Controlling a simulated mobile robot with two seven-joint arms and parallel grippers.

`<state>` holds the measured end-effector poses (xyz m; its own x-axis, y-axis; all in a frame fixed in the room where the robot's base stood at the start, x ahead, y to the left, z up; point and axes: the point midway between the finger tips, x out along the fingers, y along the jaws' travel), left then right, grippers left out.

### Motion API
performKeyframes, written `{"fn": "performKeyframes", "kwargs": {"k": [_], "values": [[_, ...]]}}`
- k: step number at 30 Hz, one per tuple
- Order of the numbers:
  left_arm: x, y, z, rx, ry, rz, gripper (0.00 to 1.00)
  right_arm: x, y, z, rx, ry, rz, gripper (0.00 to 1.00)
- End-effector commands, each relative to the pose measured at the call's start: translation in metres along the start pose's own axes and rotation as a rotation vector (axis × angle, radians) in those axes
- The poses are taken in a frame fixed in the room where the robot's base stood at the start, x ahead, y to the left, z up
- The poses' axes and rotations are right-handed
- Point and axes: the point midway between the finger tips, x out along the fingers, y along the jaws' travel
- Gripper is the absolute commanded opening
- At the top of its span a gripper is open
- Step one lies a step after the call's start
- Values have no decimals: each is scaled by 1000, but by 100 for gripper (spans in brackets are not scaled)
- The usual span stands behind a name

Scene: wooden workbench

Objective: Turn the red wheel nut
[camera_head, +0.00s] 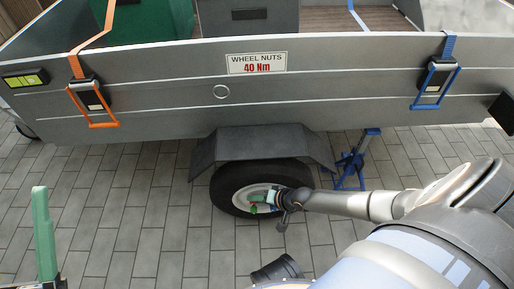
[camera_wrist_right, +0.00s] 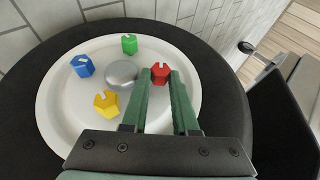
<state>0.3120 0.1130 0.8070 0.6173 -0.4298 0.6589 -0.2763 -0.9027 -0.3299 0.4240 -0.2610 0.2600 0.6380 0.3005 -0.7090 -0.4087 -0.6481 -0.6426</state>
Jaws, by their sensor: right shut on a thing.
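The red wheel nut (camera_wrist_right: 161,73) sits on the white wheel rim (camera_wrist_right: 62,113), right of the grey hub cap (camera_wrist_right: 121,74) in the right wrist view. My right gripper (camera_wrist_right: 162,76) has its green fingers around the red nut, shut on it. In the head view my right gripper (camera_head: 261,203) reaches the wheel from the right. The green nut (camera_wrist_right: 129,44), blue nut (camera_wrist_right: 82,66) and yellow nut (camera_wrist_right: 106,103) stand apart from the fingers. Of my left gripper, a green finger (camera_head: 44,235) shows upright at the lower left; its opening cannot be judged.
The black tyre (camera_head: 228,178) sits under a grey fender (camera_head: 250,142) of the trailer. A "WHEEL NUTS 40 Nm" label (camera_head: 256,63) is on the trailer side. A blue stand (camera_head: 350,166) is right of the wheel. The paved floor (camera_head: 130,210) left of the wheel is clear.

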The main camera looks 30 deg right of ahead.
Motion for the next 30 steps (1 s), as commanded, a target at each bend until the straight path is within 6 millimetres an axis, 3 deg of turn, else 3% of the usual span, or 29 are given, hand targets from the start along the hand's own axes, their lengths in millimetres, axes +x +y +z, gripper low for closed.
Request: {"fn": "performKeyframes", "kwargs": {"k": [2, 3, 10, 20, 23, 30], "values": [[0, 0, 0, 0, 0, 0, 50, 0, 0, 1, 0, -3, 2, 0], [0, 0, 0, 0, 0, 0, 50, 0, 0, 1, 0, -3, 2, 31], [0, -1, 0, 2, 0, 0, 50, 0, 0, 1, 0, -2, 1, 57], [2, -2, -3, 4, 0, 4, 50, -4, -1, 0, 0, -1, 1, 57], [8, -6, -9, -3, 2, 1, 50, -16, -2, 0, 0, -2, 2, 57], [30, -22, -37, -24, 25, -11, 50, -66, -3, -1, -1, -3, 5, 57]]}}
